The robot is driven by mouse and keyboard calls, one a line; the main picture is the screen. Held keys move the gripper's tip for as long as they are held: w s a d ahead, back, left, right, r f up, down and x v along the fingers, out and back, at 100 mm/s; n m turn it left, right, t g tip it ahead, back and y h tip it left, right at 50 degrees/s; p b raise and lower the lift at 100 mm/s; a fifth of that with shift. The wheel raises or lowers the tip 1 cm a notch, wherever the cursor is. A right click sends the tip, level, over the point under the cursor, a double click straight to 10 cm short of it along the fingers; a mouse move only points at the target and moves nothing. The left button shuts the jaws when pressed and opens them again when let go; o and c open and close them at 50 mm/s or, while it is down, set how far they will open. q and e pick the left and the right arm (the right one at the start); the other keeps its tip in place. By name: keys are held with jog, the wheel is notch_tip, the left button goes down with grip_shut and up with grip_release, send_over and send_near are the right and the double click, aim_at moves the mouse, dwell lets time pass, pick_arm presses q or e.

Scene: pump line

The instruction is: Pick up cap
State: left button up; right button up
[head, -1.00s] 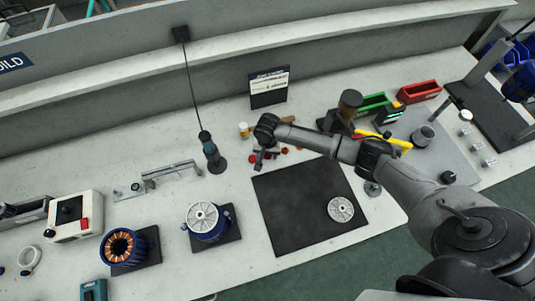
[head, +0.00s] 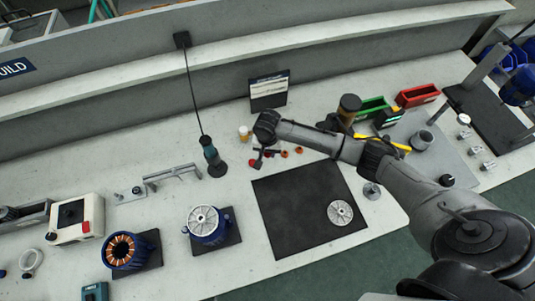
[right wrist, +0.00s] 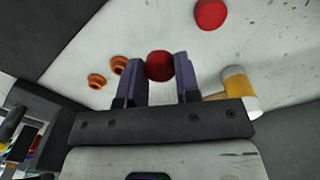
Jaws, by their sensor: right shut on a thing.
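My right gripper (right wrist: 158,64) is shut on a red cap (right wrist: 160,67), which sits between its two fingertips in the right wrist view. In the head view the right gripper (head: 262,155) is low over the bench, just behind the black mat, and the held cap is hard to make out there. A second red cap (right wrist: 210,14) lies loose on the bench, apart from the fingers. Two orange caps (right wrist: 97,81) (right wrist: 119,65) lie on the other side of the gripper. My left gripper is not in view.
A bottle with an orange body and white lid (right wrist: 238,88) stands close to the gripper. A dark screwdriver tool (head: 213,157) hangs to the left. The black mat (head: 290,205) holds a grey disc (head: 340,212). Green (head: 373,107) and red (head: 417,95) bins stand right.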

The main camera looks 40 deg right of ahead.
jog(key=s+d+r+p, duration=0.2)
jog(key=s+d+r, duration=0.3)
jog(key=s, duration=0.5)
jog(key=shift+d+r, duration=0.35)
jog(key=shift+r, duration=0.6)
